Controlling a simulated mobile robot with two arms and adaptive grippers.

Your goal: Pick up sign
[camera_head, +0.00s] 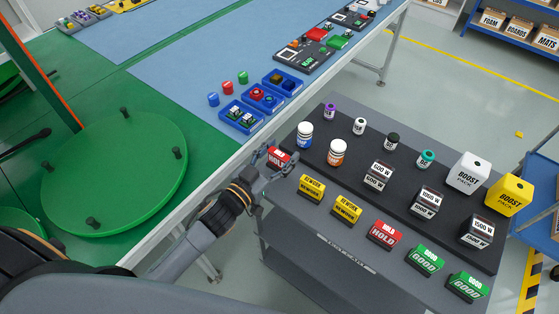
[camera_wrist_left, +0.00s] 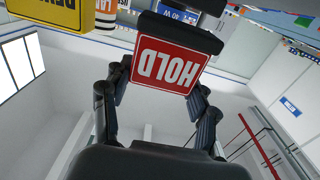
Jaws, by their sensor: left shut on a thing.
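A red HOLD sign (camera_head: 279,157) is in my left gripper (camera_head: 273,161), at the left end of the dark cart. In the left wrist view the red HOLD sign (camera_wrist_left: 166,66) sits upside down between the two fingers of my left gripper (camera_wrist_left: 155,90), which is shut on it. A second red HOLD sign (camera_head: 384,233) stands in the front row on the cart. Yellow REWORK signs (camera_head: 312,187) stand left of it and green GOOD signs (camera_head: 427,258) right of it. My right gripper does not show.
The dark cart (camera_head: 285,230) also holds several bottles, wattage blocks, a white BOOST box (camera_head: 468,173) and a yellow one (camera_head: 509,194). Behind is a bench with blue trays (camera_head: 241,117). A green turntable (camera_head: 115,165) is at left.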

